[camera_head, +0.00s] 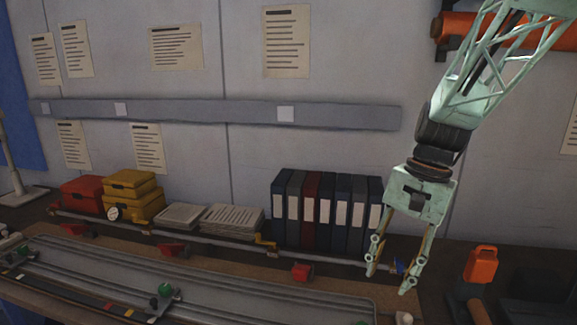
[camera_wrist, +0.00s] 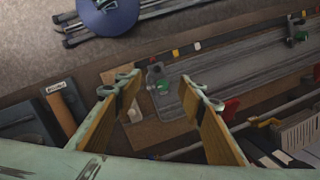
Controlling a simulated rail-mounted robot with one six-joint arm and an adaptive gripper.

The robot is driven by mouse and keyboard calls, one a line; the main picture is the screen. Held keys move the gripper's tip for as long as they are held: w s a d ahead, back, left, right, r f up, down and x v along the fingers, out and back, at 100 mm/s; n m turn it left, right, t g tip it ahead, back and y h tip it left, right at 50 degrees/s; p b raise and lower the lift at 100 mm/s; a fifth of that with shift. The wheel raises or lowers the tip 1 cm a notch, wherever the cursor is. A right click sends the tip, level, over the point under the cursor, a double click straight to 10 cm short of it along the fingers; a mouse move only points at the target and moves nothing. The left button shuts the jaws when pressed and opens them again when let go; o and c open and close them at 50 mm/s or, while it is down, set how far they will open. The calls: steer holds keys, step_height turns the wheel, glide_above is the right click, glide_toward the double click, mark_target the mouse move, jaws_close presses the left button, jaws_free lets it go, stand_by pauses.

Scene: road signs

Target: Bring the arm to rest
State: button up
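My arm hangs down from the upper right in the head view, pale green with dark joints. My gripper (camera_head: 391,282) is at its lower end, with the two fingers apart and nothing between them. It is in front of the right end of the binder row, above the bench. In the wrist view my gripper (camera_wrist: 160,90) shows two fingers with wood-coloured inner pads, spread wide. Between and beyond them lie the bench and the end of a grey track board (camera_wrist: 230,85). No object is held.
Upright binders (camera_head: 325,212), paper stacks (camera_head: 232,221) and yellow boxes (camera_head: 130,192) line the wall. An orange-topped item (camera_head: 481,265) stands right of my gripper. The track board (camera_head: 200,290) fills the front left. A round blue seat (camera_wrist: 108,14) shows in the wrist view.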

steer(key=s+r+n+t+h+b, duration=0.1)
steer(key=s+r+n, duration=0.3)
steer(key=s, duration=0.9)
steer(key=s+a+r+n+t+h+b, duration=0.1)
steer(key=s+r, duration=0.4)
steer(key=s, duration=0.9)
steer(key=shift+s+a+n+t+b, duration=0.3)
steer(key=shift+n+t+b, duration=0.6)
steer(key=shift+n+t, duration=0.5)
steer(key=shift+w, duration=0.1)
steer(key=shift+c, duration=0.7)
